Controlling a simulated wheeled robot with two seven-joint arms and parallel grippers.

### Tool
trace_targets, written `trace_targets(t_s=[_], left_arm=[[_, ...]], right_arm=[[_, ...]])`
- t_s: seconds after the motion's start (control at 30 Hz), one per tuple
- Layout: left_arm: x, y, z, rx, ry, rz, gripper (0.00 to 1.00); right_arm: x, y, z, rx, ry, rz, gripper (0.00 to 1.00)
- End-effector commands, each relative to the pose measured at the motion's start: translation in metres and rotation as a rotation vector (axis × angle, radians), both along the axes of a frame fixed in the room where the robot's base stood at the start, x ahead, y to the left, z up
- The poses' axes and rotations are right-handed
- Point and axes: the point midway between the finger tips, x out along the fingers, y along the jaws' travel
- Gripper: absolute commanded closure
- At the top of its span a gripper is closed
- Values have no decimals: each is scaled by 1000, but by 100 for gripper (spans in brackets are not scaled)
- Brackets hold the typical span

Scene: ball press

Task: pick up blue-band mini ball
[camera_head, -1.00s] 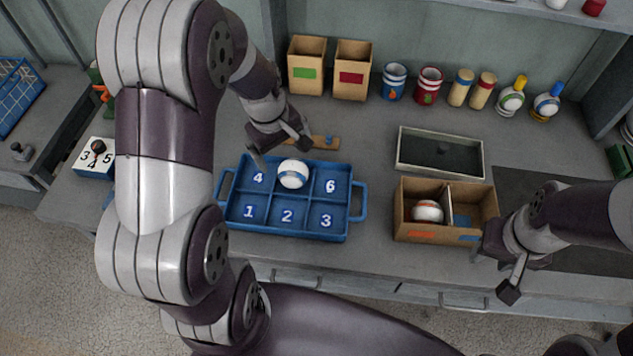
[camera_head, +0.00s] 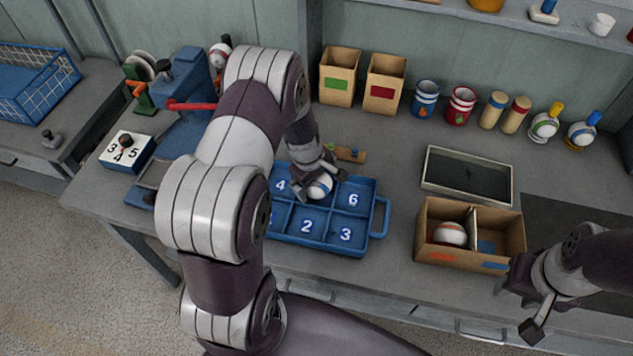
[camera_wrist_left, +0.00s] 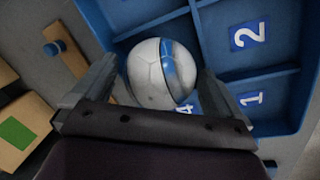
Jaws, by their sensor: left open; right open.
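The blue-band mini ball (camera_head: 320,187), white with a blue stripe, sits in the upper middle compartment of the blue numbered tray (camera_head: 381,217). My left gripper (camera_head: 318,186) is open over it and partly hides it in the head view. In the left wrist view the ball (camera_wrist_left: 155,72) shows between the two open fingers of my left gripper (camera_wrist_left: 160,90). I cannot tell whether the fingers touch it. My right gripper (camera_head: 515,305) is open and empty, in front of the cardboard box at the right.
A divided cardboard box (camera_head: 470,255) holds a ball with an orange band (camera_head: 450,234). Behind it is a shallow dark tray (camera_head: 467,175). A blue press with a red lever (camera_head: 190,106) stands at left. Bins, cans and bottles line the back.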

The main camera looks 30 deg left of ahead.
Motion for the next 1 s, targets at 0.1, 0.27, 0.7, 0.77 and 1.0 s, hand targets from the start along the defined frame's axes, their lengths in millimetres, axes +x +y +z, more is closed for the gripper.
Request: trace_targets(t_s=[0.1,0.27,0.7,0.77,1.0], left_arm=[[0,0,0,0,0,0,16],[0,0,1,0,0,-1,47],[1,0,23,0,-3,-1,47],[1,0,34,1,-5,-3,47],[14,-46,69,1,-2,-9,47]], right_arm=[[0,0,0,0,0,0,57],[0,0,0,0,0,0,57],[0,0,1,0,0,0,57],[0,0,1,0,0,0,57],[0,0,1,0,0,0,57]])
